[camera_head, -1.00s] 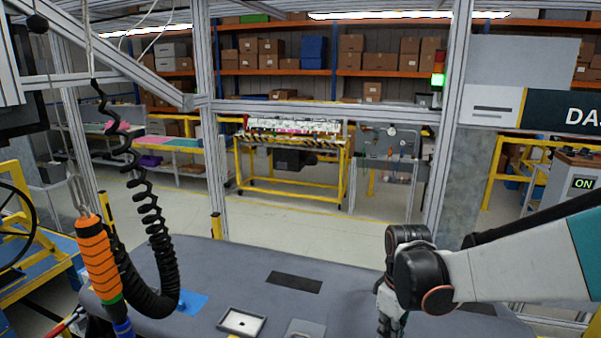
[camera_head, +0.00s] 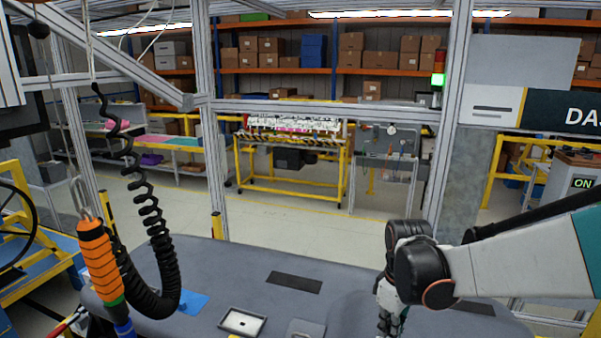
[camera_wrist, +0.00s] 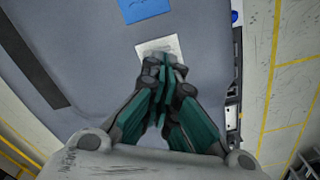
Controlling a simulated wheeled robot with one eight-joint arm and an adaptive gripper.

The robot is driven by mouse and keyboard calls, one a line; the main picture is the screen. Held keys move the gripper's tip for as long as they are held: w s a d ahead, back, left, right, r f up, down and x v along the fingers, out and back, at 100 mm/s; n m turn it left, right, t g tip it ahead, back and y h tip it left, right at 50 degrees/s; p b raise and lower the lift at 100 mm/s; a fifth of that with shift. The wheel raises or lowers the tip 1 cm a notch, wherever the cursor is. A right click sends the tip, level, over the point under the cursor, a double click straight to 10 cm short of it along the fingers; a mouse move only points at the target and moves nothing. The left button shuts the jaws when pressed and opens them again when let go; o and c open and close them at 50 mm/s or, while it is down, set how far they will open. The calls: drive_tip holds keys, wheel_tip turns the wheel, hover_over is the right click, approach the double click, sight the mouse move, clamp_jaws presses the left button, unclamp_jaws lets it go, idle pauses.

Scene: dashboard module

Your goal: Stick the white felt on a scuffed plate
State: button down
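My gripper (camera_head: 390,328) points down, right of the plate. In the wrist view, my gripper's fingertips (camera_wrist: 168,66) are together, with nothing clear between them. A whitish square with faint marks (camera_wrist: 158,46) lies just beyond, partly hidden by them.
A blue square (camera_head: 192,303) lies left of the tray. A black strip (camera_head: 293,282) lies farther back. A coiled black hose (camera_head: 160,240) and orange-handled tool (camera_head: 99,262) hang at the left. The surface between strip and gripper is clear.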

wheel_tip(320, 180, up, 6)
drive_tip(key=p, duration=0.3)
drive_tip(key=shift+s, duration=0.1)
idle(0.4)
